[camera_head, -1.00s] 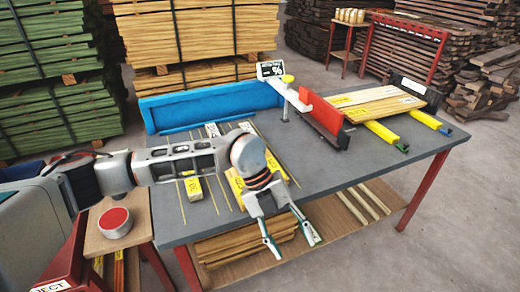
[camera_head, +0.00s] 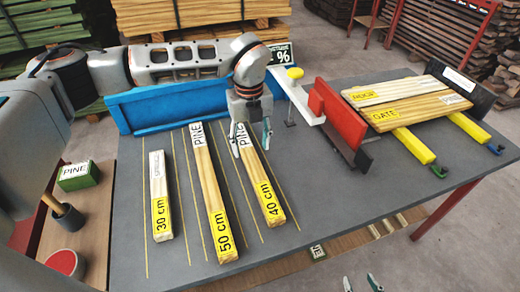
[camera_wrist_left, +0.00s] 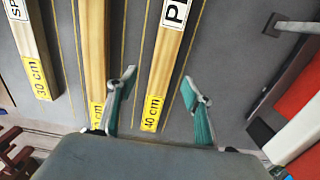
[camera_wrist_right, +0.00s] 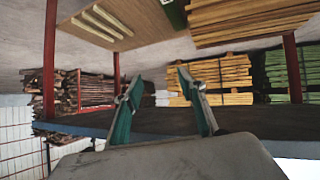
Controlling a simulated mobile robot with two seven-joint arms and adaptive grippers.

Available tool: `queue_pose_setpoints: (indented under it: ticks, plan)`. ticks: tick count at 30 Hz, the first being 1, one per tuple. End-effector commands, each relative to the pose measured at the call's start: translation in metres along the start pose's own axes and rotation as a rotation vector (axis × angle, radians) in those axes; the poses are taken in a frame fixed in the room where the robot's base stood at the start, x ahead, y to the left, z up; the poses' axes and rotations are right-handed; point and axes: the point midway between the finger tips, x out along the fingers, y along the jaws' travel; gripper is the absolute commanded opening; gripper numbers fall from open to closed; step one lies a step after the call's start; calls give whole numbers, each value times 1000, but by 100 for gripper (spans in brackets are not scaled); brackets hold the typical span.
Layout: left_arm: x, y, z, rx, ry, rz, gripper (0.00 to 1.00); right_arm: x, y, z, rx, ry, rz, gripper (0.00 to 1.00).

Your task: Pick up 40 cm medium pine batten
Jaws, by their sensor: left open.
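The 40 cm pine batten (camera_head: 263,190) lies on the grey table, its yellow "40 cm" label at the near end and its white "PINE" label at the far end. It also shows in the left wrist view (camera_wrist_left: 168,60). My left gripper (camera_head: 251,142) is open above the batten's far part, one finger to each side. In the left wrist view, the batten runs between its spread fingertips (camera_wrist_left: 158,77). I cannot tell the exact height above it. My right gripper (camera_head: 361,284) is at the bottom edge, open and empty in its wrist view (camera_wrist_right: 155,75).
The 50 cm pine batten (camera_head: 208,190) lies just left, the 30 cm spruce batten (camera_head: 160,195) further left. A blue fence (camera_head: 150,112) stands behind. A red stop (camera_head: 335,115) and boards on yellow rails (camera_head: 412,143) are right. The table's front right is clear.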

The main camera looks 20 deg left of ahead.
Motion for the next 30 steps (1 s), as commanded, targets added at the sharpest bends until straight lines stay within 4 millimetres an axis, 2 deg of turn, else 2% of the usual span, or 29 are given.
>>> queue_pose_setpoints:
  ticks: [11,21,30]
  plan:
    - [30,-1,-2,0,3,1,51,-5,-5,14,3,-26,-8,40]
    - [74,-4,-2,0,2,1,51,-6,-4,6,2,-18,-6,40]
    - [78,-4,-2,0,1,-1,51,-6,-3,1,2,-9,-4,40]
